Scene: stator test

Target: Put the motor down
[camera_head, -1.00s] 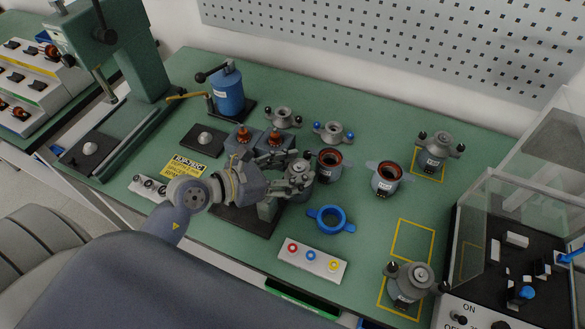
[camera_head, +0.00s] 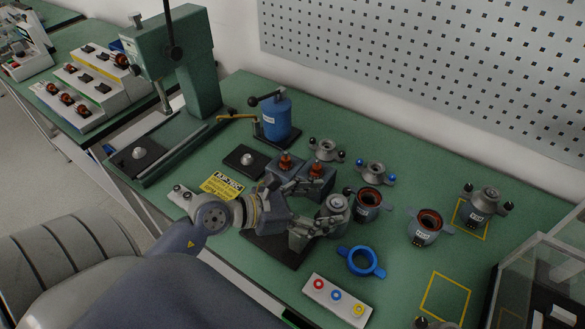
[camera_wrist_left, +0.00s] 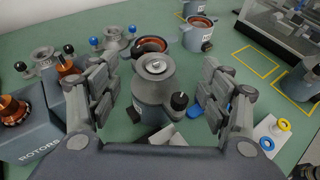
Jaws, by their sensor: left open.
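The grey motor (camera_head: 335,212) stands upright beside the rotor stand, with a round top and a black knob on its side. In the left wrist view the motor (camera_wrist_left: 154,88) is between the two fingers, with visible gaps on both sides. My left gripper (camera_head: 322,208) is open around the motor; it also shows in the left wrist view (camera_wrist_left: 160,92). The motor's underside is hidden, so I cannot tell exactly what it rests on. My right gripper is not in view.
Two stators with copper windings (camera_head: 368,203) (camera_head: 424,228) stand to the right. A blue ring (camera_head: 361,262) and a button box (camera_head: 337,300) lie in front. The rotor stand (camera_head: 300,178) is close at the left. A yellow outlined square (camera_head: 445,297) is empty.

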